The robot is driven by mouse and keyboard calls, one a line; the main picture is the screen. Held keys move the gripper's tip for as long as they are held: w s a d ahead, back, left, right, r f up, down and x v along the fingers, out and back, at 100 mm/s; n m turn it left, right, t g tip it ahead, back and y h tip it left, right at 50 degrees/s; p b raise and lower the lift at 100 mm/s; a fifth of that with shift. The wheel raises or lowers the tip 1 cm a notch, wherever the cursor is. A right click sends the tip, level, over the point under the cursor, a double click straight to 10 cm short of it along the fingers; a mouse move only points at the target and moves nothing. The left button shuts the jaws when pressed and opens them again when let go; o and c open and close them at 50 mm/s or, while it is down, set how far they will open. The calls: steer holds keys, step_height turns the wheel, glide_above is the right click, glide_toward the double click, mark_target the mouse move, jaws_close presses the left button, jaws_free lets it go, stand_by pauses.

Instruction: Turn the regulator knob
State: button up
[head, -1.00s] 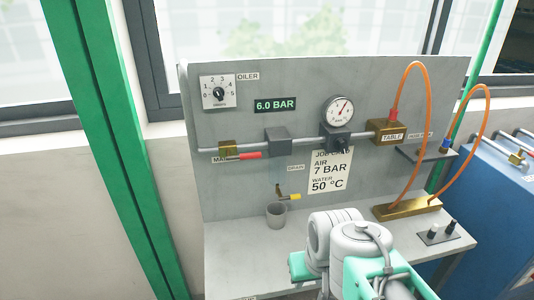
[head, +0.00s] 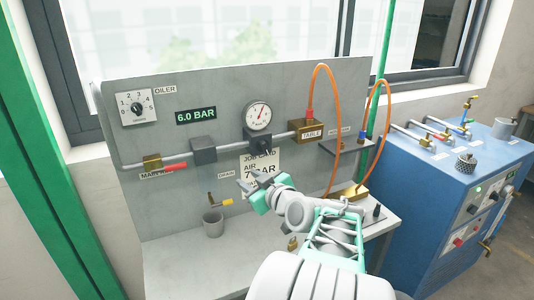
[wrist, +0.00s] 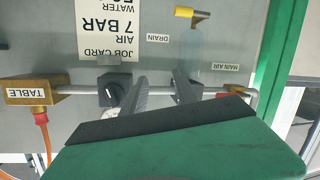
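The regulator is a dark block (head: 262,142) on the grey pipe, under a round gauge (head: 258,115). Its small black knob (head: 265,151) faces out from the panel. In the wrist view, which is upside down, the knob (wrist: 110,93) has a white pointer mark and sits just left of one finger. My gripper (head: 246,184) is in front of the panel, below the regulator, over the job card. In the wrist view my gripper (wrist: 158,82) has its two grey fingers apart with nothing between them. The knob is outside the fingers.
The job card (head: 260,165) reads AIR 7 BAR and is partly hidden by my arm. The display (head: 196,115) reads 6.0 BAR. A brass TABLE block (head: 308,131) with orange hoses is right of the regulator. A yellow-handled drain valve (head: 222,202) and cup (head: 213,225) are lower left.

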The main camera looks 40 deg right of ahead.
mark_target(266, 149)
steer(key=s+d+r+t+h, duration=0.25)
steer(key=s+d+r, duration=0.2)
steer(key=d, duration=0.35)
steer(key=shift+m, duration=0.4)
steer(key=x, duration=0.2)
steer(key=p+x, duration=0.1)
steer(key=x, duration=0.2)
steer(key=p+x, duration=0.1)
steer(key=x, duration=0.2)
steer(key=shift+a+f, duration=0.2)
steer(key=shift+a, duration=0.1)
steer(key=shift+c, duration=0.4)
jaws_close()
